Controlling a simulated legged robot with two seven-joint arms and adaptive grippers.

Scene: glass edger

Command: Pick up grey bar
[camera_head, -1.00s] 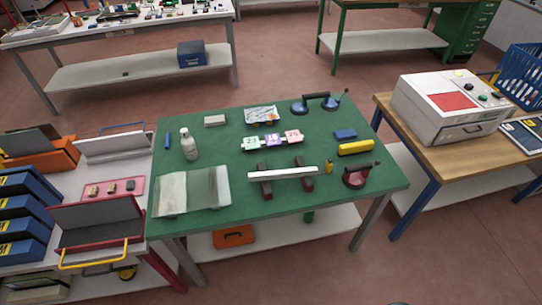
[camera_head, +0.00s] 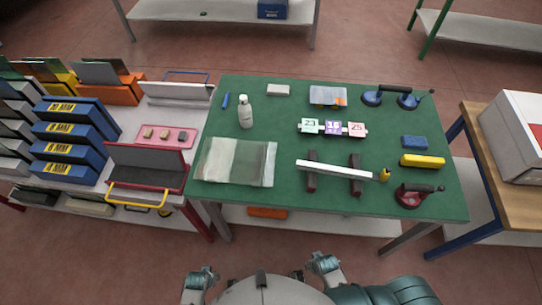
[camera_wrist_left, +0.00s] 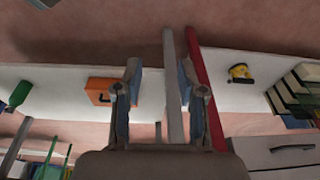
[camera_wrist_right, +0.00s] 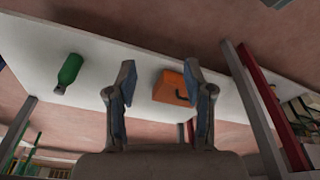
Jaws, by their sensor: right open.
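The grey bar (camera_head: 335,171) is a long pale bar, looking nearly white. It lies across two dark supports on the green table (camera_head: 290,205), right of the middle and towards the near edge. My left gripper (camera_wrist_left: 160,75) is open and empty in the left wrist view. My right gripper (camera_wrist_right: 160,72) is open and empty in the right wrist view. Both wrist views face the low shelf and floor; the bar is in neither. Teal and grey parts of mine show at the bottom of the head view, apart from the bar.
A small yellow object (camera_head: 384,174) stands at the bar's right end. A red suction cup (camera_head: 412,197), yellow block (camera_head: 422,161) and blue sponge (camera_head: 414,142) lie right. Glass sheets (camera_head: 237,162) lie left, a white bottle (camera_head: 245,112) behind. Number cards (camera_head: 333,128) stand beyond the bar.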

